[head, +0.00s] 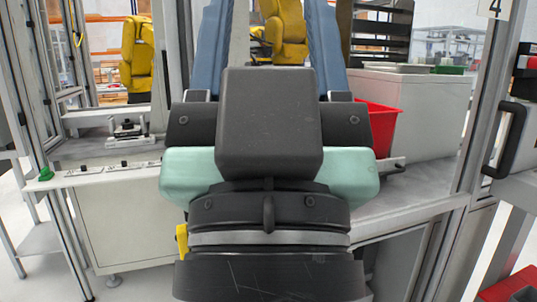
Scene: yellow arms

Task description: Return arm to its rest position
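My gripper (268,14) fills the middle of the head view, seen from behind its wrist. It has a dark block, a teal body and two long blue-grey fingers that point away from the camera. The fingers are wide apart, with the background showing between them, so it is open. I see nothing held between them. The fingertips run up to the top edge of the view and may be cut off. The gripper hides the middle of the workbench behind it.
A grey workbench (420,201) spans behind my gripper. A red bin (380,128) stands at right beside a pale box (432,110). Yellow robot arms (138,55) stand behind. Metal frame posts (484,100) flank both sides, with a black handle (508,140) at right.

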